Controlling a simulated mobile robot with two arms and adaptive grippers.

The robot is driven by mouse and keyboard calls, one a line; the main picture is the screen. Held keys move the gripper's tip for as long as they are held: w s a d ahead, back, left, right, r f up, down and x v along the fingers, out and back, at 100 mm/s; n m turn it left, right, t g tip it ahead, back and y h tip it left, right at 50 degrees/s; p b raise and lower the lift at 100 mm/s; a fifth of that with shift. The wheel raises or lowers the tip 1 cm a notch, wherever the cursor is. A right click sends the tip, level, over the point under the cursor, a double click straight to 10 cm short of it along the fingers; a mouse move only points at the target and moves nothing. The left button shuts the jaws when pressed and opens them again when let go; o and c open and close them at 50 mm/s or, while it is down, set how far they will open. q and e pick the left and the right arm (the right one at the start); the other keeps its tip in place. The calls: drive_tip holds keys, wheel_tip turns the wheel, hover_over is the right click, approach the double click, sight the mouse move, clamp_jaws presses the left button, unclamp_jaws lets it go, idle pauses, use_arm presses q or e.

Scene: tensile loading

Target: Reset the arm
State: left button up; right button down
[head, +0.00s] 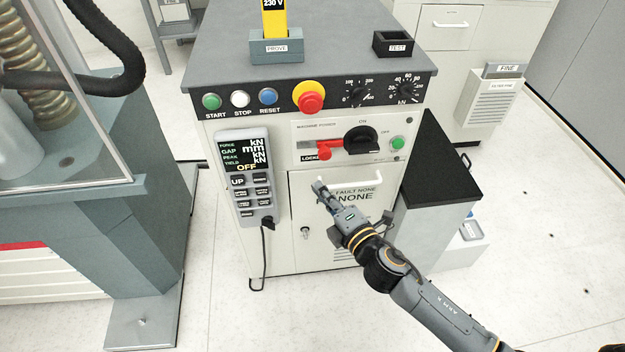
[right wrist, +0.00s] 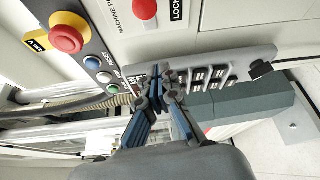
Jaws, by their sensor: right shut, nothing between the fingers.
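My right arm reaches in from the lower right in the head view. Its gripper (head: 318,187) is shut and empty, in front of the upper part of the control cabinet's door (head: 345,235), below the red lockout handle (head: 322,147). In the right wrist view the gripper's fingertips (right wrist: 156,88) are together, with the handheld pendant (right wrist: 220,75) behind them. My left gripper is in neither view.
The control cabinet (head: 215,70) carries the START, STOP and RESET buttons, a red emergency stop (head: 311,102) and a black rotary switch (head: 361,140). A caged machine (head: 150,230) stands left. A black-topped box (head: 440,170) stands close on the right.

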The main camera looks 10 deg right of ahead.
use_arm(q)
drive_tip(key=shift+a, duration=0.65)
use_arm(e)
drive_tip(key=shift+s+d, duration=0.25)
drive_tip(key=shift+s, duration=0.3)
